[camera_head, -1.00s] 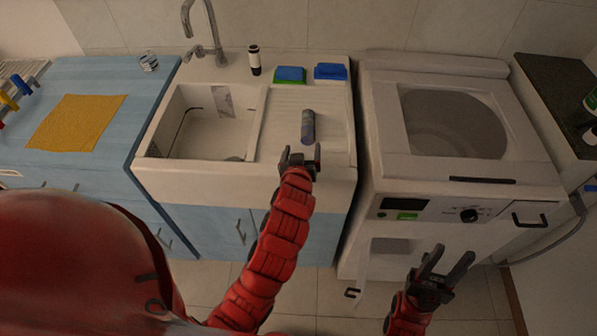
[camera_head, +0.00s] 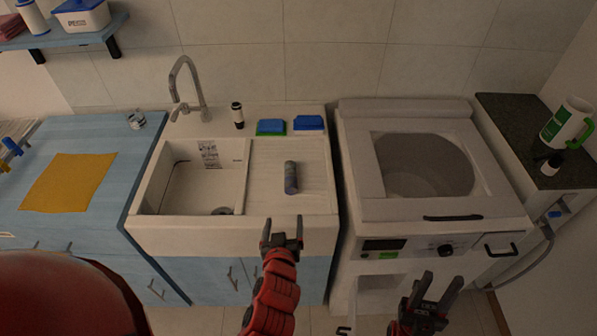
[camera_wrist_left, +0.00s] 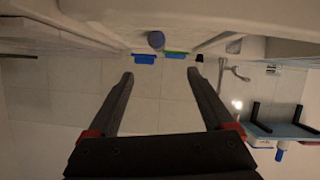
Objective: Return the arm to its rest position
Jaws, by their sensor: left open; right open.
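My left gripper (camera_head: 282,232) is open and empty, in front of the sink unit's front edge. Its arm comes up from the bottom middle. In the left wrist view its two dark fingers (camera_wrist_left: 163,85) stand wide apart with nothing between them. My right gripper (camera_head: 432,295) is open and empty at the lower right, in front of the washing machine. A dark grey-blue cylinder (camera_head: 291,178) lies on the ribbed drainboard beyond the left gripper, apart from it. The cylinder also shows in the left wrist view (camera_wrist_left: 156,40).
The white sink (camera_head: 200,185) has a tap (camera_head: 190,90) behind it. Blue and green sponges (camera_head: 271,127) lie on the back ledge. The washing machine (camera_head: 425,205) stands to the right. An orange cloth (camera_head: 68,182) lies on the blue counter. A wall shelf (camera_head: 75,33) hangs upper left.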

